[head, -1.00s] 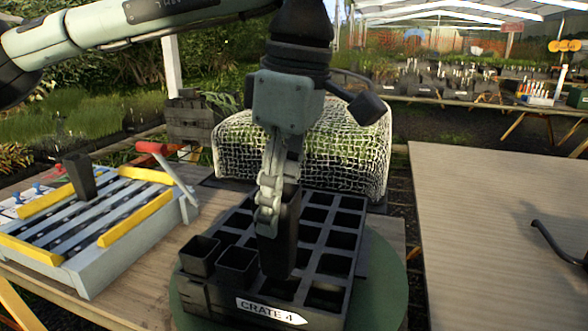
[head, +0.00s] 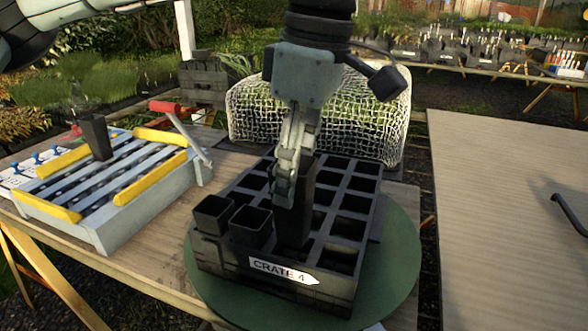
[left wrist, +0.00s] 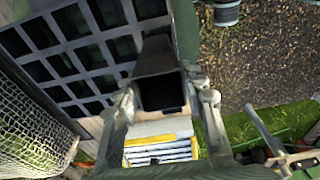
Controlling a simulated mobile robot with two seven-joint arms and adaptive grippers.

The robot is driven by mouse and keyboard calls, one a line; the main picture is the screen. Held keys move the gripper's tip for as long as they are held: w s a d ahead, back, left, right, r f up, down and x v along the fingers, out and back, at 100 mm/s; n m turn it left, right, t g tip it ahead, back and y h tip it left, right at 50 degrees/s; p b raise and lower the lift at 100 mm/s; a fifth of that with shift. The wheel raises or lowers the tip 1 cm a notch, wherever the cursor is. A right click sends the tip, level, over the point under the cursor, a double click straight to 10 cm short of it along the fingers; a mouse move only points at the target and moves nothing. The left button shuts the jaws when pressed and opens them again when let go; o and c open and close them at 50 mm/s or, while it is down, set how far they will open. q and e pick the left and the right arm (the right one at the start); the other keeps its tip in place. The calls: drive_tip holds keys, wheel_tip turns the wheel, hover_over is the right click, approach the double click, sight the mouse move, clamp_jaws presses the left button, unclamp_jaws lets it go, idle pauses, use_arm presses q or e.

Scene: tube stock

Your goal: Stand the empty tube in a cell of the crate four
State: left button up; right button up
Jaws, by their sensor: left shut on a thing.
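The empty tube (head: 294,215) is a dark, square, tapering pot, upright in my left gripper (head: 285,192). The gripper is shut on its upper part. In the left wrist view the tube's open mouth (left wrist: 161,92) sits between the fingers and looks dark inside. Crate four (head: 283,271) is a black crate of square cells with a "CRATE 4" label. The tube's lower end overlaps the front cells; I cannot tell whether it is inside one. Two other tubes, one (head: 212,214) and another (head: 251,227), stand at the crate's front left. My right gripper is not in view.
The crate stands on a round green turntable (head: 398,262). At left is a slatted rack (head: 130,235) with yellow bars, a red-handled lever and a dark tube (head: 96,137). A netted box (head: 320,118) stands behind the crate. The right table (head: 490,230) is mostly clear.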

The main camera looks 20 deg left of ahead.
sight(294, 233)
use_arm(q)
drive_tip(key=shift+f, duration=0.15)
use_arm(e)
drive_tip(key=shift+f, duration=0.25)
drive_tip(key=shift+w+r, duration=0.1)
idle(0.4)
use_arm(q)
drive_tip(key=shift+f+b, duration=2.3)
drive_tip(key=shift+f, duration=0.2)
drive_tip(key=shift+f+b, duration=0.85)
drive_tip(key=shift+f, duration=0.15)
drive_tip(key=shift+s+f+b, duration=0.1)
drive_tip(key=shift+f+b, duration=0.85)
drive_tip(key=shift+f, duration=0.15)
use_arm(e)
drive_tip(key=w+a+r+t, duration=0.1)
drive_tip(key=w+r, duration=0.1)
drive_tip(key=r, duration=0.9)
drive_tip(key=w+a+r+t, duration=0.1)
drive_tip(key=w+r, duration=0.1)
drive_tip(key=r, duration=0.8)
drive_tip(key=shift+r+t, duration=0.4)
